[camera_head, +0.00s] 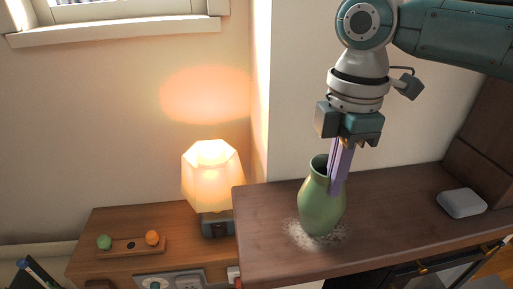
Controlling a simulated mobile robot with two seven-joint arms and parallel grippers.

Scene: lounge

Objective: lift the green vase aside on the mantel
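The green vase (320,210) stands upright on the dark wooden mantel (400,205), near its left end. A pale, speckled patch (294,236) spreads on the wood around the vase's foot. My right gripper (338,188) comes down from above, and its purple fingers overlap the right side of the vase's neck and rim. The fingers look close together. I cannot tell whether they pinch the rim or are only beside it. Part of the vase's mouth is hidden behind them. My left gripper is out of view.
A white rounded box (461,204) lies on the mantel at the right, with bare wood between it and the vase. A lit lamp (211,177) stands on a lower wooden cabinet (105,225) at the left. A wall rises behind the mantel.

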